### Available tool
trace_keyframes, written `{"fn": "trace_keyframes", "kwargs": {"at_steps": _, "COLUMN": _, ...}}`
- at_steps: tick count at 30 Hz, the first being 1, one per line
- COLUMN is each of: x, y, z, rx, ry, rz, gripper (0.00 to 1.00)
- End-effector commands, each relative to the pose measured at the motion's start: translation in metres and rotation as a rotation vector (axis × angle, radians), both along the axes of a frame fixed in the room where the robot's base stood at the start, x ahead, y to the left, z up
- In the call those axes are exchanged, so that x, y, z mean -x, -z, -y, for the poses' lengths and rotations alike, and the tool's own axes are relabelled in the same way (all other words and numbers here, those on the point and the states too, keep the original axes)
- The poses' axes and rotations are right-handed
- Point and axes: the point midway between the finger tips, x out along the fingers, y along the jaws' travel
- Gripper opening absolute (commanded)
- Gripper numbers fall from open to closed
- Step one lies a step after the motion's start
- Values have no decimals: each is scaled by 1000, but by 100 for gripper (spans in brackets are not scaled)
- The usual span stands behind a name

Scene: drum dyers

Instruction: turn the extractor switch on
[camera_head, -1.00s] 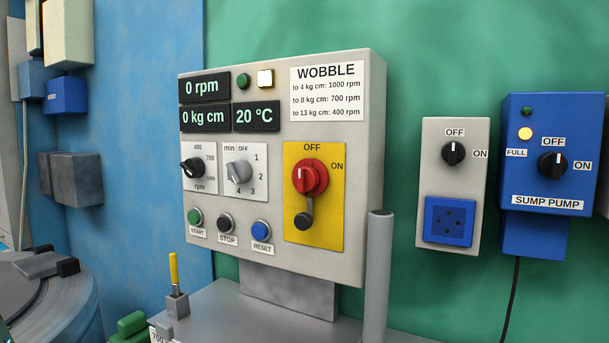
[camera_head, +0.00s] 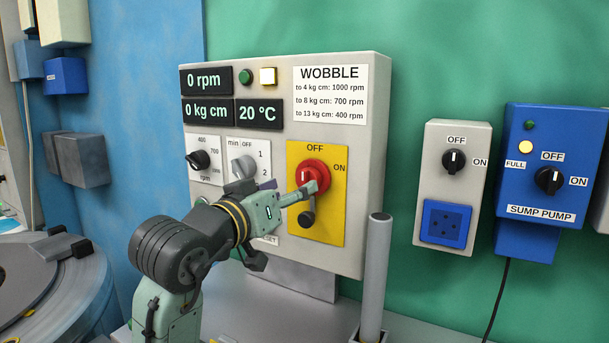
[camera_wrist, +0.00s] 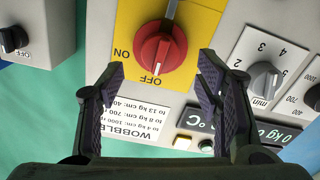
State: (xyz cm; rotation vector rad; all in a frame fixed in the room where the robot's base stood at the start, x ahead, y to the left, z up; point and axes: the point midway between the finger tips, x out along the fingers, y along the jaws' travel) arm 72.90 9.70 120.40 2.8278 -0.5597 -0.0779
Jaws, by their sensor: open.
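A red rotary switch (camera_head: 313,170) sits on a yellow plate (camera_head: 330,215) of the grey control panel, with OFF above it and ON to its right. No label reading "extractor" shows. In the wrist view the view is upside down; the red knob (camera_wrist: 161,50) has its grip bar towards OFF. A dark round part on a grey strip (camera_head: 307,218) hangs below the knob. My gripper (camera_head: 308,188) is in front of the knob. In the wrist view my gripper (camera_wrist: 160,74) is open and empty, its fingers to either side of the knob; contact cannot be told.
A grey selector knob (camera_head: 243,166) and a black rpm knob (camera_head: 198,160) are left of the plate. A grey upright post (camera_head: 376,275) stands right of the panel's lower edge. Other switches are on a grey box (camera_head: 430,180) and the blue sump pump box (camera_head: 515,185).

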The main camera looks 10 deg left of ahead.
Motion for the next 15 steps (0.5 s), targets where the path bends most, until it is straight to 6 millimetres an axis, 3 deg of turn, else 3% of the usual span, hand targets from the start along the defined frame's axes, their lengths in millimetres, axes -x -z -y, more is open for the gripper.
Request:
{"fn": "trace_keyframes", "kwargs": {"at_steps": 7, "x": -41, "y": -3, "z": 17, "rx": 1, "ry": 0, "rz": 0, "gripper": 59}}
{"fn": "trace_keyframes", "kwargs": {"at_steps": 15, "x": -57, "y": 0, "z": 23, "rx": 0, "ry": -2, "rz": 2, "gripper": 59}}
